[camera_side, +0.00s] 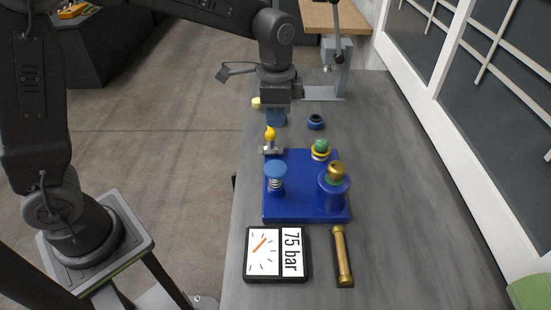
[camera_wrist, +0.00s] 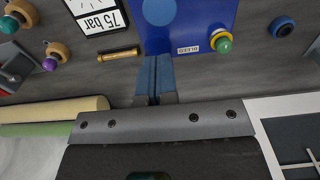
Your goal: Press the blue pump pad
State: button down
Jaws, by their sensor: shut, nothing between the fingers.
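The blue pump pad (camera_side: 276,168) is a round disc on a spring at the left of the blue base plate (camera_side: 302,212). A blue disc (camera_wrist: 158,12) at the top of the wrist view looks like the same pad. My gripper (camera_side: 276,122) points down with its blue fingers together and empty. In the side view its tips show above and beyond the pad, clear of it; their exact height is hard to tell. In the wrist view the shut fingers (camera_wrist: 155,58) cover part of the base plate, below the disc.
The plate also holds a green button (camera_side: 321,145) with a yellow ring and a brass-topped blue cylinder (camera_side: 332,198). A yellow knob (camera_side: 270,133) stands at its far left. A "75 bar" gauge (camera_side: 276,254) and brass rod (camera_side: 342,255) lie in front; a dark blue ring (camera_side: 316,122) lies behind.

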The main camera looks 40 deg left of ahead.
aim_at(275, 167)
notch_tip(275, 167, down, 12)
jog(key=shift+f, duration=0.25)
dwell(0.4)
jog(key=shift+s+f, duration=0.1)
jog(key=shift+f, duration=1.8)
jog(key=shift+r, duration=0.15)
notch_tip(275, 167, up, 14)
jog(key=shift+r, duration=0.15)
dwell(2.4)
